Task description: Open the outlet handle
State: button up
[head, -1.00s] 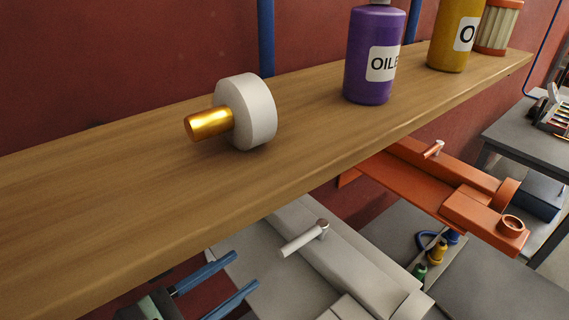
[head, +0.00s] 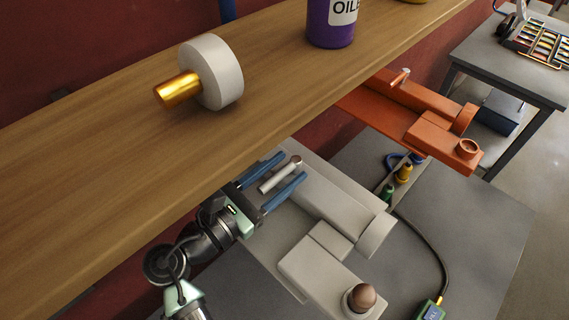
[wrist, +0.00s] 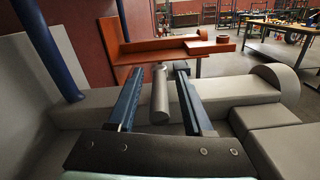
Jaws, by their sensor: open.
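The outlet handle (head: 279,175) is a short light-grey cylindrical lever on top of the long grey body of the white-grey chassis unit (head: 330,195). My gripper (head: 285,173) is open, with one blue finger on each side of the handle. The wrist view shows the handle (wrist: 159,95) standing between the two fingers, with a gap visible on both sides. I cannot tell whether either finger touches it. An orange unit (head: 420,110) with a similar small lever (head: 400,76) lies behind to the right.
A wooden shelf (head: 120,130) runs above and left of my arm, carrying a white disc with a gold stem (head: 215,72) and a purple bottle (head: 331,25). A brown knob (head: 362,296), small coloured bottles and a cable lie on or near the grey table (head: 470,225).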

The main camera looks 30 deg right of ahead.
jog(key=shift+w+d, duration=0.15)
jog(key=shift+d, duration=0.1)
grip_shut()
dwell(1.4)
